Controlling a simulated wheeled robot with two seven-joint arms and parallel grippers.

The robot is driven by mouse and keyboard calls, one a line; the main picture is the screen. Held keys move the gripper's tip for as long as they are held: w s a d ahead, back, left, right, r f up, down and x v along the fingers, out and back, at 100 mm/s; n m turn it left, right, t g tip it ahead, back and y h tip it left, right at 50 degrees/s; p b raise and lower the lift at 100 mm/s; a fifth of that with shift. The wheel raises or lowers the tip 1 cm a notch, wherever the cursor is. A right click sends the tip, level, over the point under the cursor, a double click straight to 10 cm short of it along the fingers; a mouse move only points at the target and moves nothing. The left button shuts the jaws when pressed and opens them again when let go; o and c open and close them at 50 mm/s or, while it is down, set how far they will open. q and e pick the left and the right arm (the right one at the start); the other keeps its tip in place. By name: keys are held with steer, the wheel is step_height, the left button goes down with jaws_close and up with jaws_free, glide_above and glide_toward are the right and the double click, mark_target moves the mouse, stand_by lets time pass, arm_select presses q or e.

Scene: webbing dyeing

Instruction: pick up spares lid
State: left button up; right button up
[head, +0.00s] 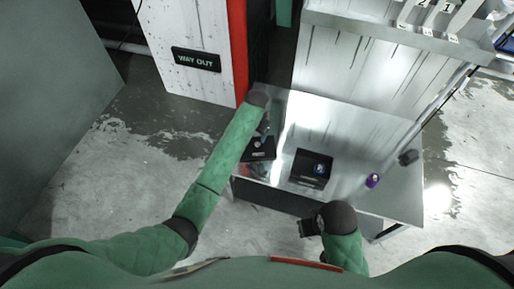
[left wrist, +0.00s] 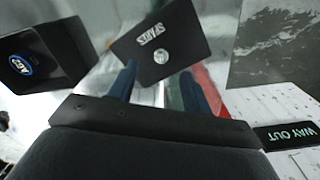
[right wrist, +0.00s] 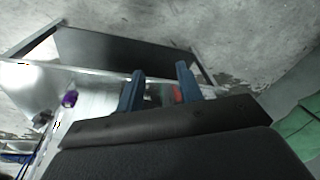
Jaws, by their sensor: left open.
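The black spares lid (left wrist: 178,28) with its white lettering and small round silver knob (left wrist: 161,56) shows in the left wrist view, just beyond my left fingertips. In the head view the lid (head: 268,155) lies near the left end of the bench, partly hidden by my left gripper (head: 262,130). In the left wrist view my left gripper (left wrist: 157,78) is open and its blue fingers point toward the lid, with nothing between them. My right gripper (head: 306,229) is low in front of the bench. Its fingers (right wrist: 161,72) stand apart and empty in the right wrist view.
A black box with a blue round mark (head: 306,176) sits right of the lid on the pale bench (head: 345,140). A purple item (head: 373,181) and a dark item (head: 408,157) lie farther right. A white panel with a "WAY OUT" sign (head: 196,60) stands at the left.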

mark_target(257, 144)
arm_select(q)
steer(key=shift+w+d+f, duration=0.1)
steer(key=shift+w+f, duration=0.15)
steer(key=shift+f, duration=0.1)
step_height(257, 144, down, 2)
steer(key=shift+f, duration=0.1)
step_height(257, 144, down, 4)
steer(key=shift+w+f+p, duration=0.1)
steer(key=shift+w+p, duration=0.05)
steer(key=shift+p, duration=0.55)
steer(key=shift+f, duration=0.3)
arm_select(e)
steer(key=f, duration=0.1)
steer(key=w+f, duration=0.1)
steer(key=f, duration=0.1)
steer(key=shift+d+f, duration=0.1)
arm_select(q)
steer(key=c, duration=1)
jaws_close()
steer(key=shift+r, duration=0.1)
